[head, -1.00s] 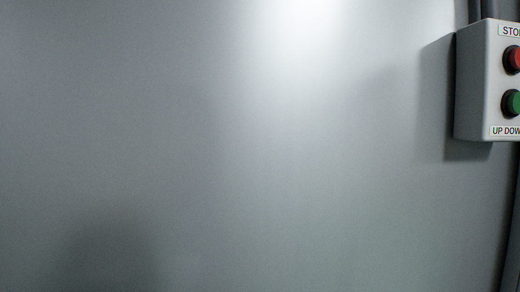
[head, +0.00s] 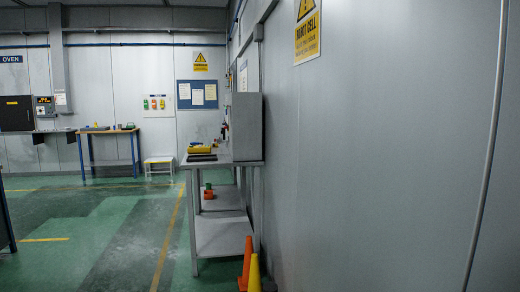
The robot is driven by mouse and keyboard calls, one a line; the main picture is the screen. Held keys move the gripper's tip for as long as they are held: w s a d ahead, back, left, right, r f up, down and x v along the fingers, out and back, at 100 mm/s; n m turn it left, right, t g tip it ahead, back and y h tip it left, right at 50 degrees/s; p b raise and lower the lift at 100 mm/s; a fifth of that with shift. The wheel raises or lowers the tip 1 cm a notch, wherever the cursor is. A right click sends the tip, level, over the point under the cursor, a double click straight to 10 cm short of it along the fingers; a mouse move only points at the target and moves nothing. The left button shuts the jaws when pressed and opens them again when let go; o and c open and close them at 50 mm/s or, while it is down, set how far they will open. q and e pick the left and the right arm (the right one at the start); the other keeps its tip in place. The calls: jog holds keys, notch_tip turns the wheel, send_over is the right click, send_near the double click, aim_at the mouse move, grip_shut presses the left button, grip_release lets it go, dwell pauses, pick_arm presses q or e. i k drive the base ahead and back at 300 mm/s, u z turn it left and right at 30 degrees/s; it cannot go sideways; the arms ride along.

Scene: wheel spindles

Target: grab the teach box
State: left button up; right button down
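A small yellow object (head: 200,149) lies on the top of a grey metal bench (head: 222,163) against the right-hand wall, with a dark flat item beside it. It is too small to tell whether it is the teach box. No other thing in view is clearly a teach box. Neither of my grippers shows in the head view.
The grey wall (head: 390,150) runs close along my right. An orange cone (head: 246,265) and a yellow cone (head: 254,274) stand by the bench. A blue-legged table (head: 108,131) and a white step stool (head: 160,160) stand at the back. Green floor (head: 115,225) is open left of the bench.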

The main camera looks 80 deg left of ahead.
aim_at(206, 148)
jog(key=u, duration=3.05)
jog(key=k, duration=0.35)
jog(key=u, duration=0.4)
jog(key=i, duration=0.8)
jog(key=u, duration=0.45)
jog(key=i, duration=2.65)
jog(key=u, duration=0.3)
jog(key=i, duration=2.85)
jog(key=z, duration=0.45)
jog(key=i, duration=2.35)
jog(key=z, duration=2.25)
jog(key=i, duration=1.25)
jog(key=z, duration=0.9)
